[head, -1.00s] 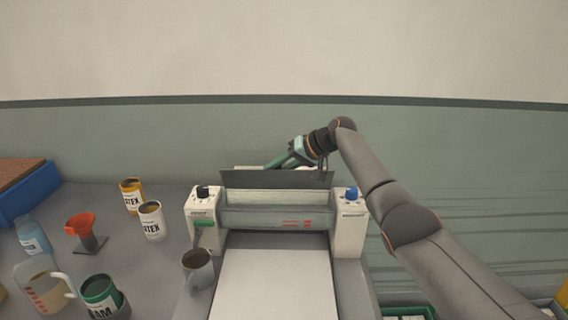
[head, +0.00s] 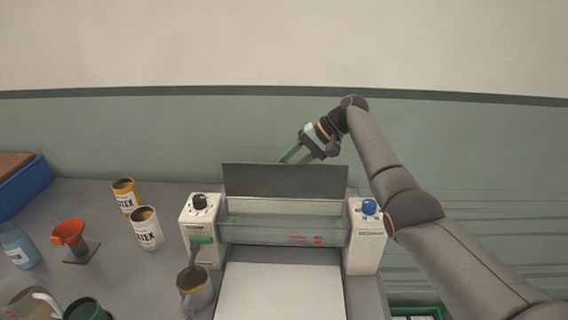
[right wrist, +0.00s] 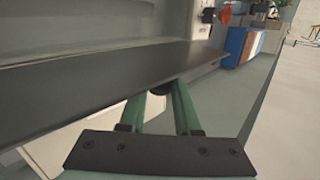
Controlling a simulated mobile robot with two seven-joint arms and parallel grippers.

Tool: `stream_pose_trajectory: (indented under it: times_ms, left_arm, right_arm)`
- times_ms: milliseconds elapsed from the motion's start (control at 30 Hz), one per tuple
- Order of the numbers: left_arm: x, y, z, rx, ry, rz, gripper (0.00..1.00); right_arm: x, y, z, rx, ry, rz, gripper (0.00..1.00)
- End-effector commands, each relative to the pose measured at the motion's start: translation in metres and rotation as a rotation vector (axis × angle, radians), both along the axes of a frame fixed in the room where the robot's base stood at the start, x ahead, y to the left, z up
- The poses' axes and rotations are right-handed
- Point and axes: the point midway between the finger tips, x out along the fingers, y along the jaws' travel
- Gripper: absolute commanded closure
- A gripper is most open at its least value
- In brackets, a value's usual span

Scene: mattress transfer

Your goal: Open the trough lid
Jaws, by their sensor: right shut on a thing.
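The trough lid (head: 285,182) is a long dark panel standing raised at the back of the machine, above the clear trough (head: 270,230). In the right wrist view the lid (right wrist: 100,80) crosses the picture as a dark slab. My right gripper (head: 290,157) is behind the lid, its green fingers reaching its rear side. In the right wrist view the fingers (right wrist: 162,92) close on a small dark round knob (right wrist: 160,88) at the lid's edge. The fingertips are partly hidden by the lid. My left gripper is not in view.
White end blocks with a black knob (head: 199,202) and a blue knob (head: 369,206) flank the trough. A white sheet (head: 280,292) lies in front. A grey mug (head: 194,290), tins (head: 145,228) and an orange funnel (head: 69,234) stand at left. A wall is behind.

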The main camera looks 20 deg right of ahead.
Motion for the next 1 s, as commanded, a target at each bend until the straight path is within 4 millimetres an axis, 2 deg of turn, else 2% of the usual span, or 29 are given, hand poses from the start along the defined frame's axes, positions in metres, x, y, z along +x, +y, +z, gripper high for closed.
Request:
stream_pose_trajectory:
  times_ms: [567,600,833,1000]
  left_arm:
    - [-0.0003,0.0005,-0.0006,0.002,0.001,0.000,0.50]
    - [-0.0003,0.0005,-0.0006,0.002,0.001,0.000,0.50]
    - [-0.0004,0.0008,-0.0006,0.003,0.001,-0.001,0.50]
    - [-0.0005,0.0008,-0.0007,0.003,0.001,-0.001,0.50]
  right_arm:
    - [-0.0017,0.0015,-0.0021,0.014,0.029,-0.002,1.00]
    - [-0.0018,0.0014,-0.0022,0.014,0.029,-0.002,0.65]
    - [-0.0019,0.0010,-0.0017,0.013,0.028,-0.001,0.39]
    - [-0.0019,0.0007,-0.0015,0.013,0.028,-0.001,0.38]
